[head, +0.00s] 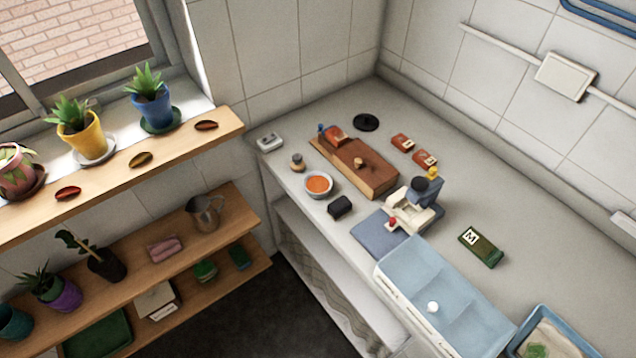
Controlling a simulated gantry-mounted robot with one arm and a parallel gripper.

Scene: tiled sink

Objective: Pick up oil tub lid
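A flat black round disc (366,122) with a small raised centre lies on the grey counter near the back corner. It looks like a lid, and nothing covers it. A small round tub (318,185) with a pale rim stands open near the counter's front left edge and shows orange contents. The two are apart, with a brown wooden box (362,166) between them. I cannot tell for sure that the disc belongs to this tub. My gripper is not in view.
A blue and white device (408,212) stands right of the wooden box. Two red packets (403,142) lie behind the box, and a green packet (480,248) lies to the right. A blue divided tray (440,300) is in front. Plant shelves (110,165) line the left.

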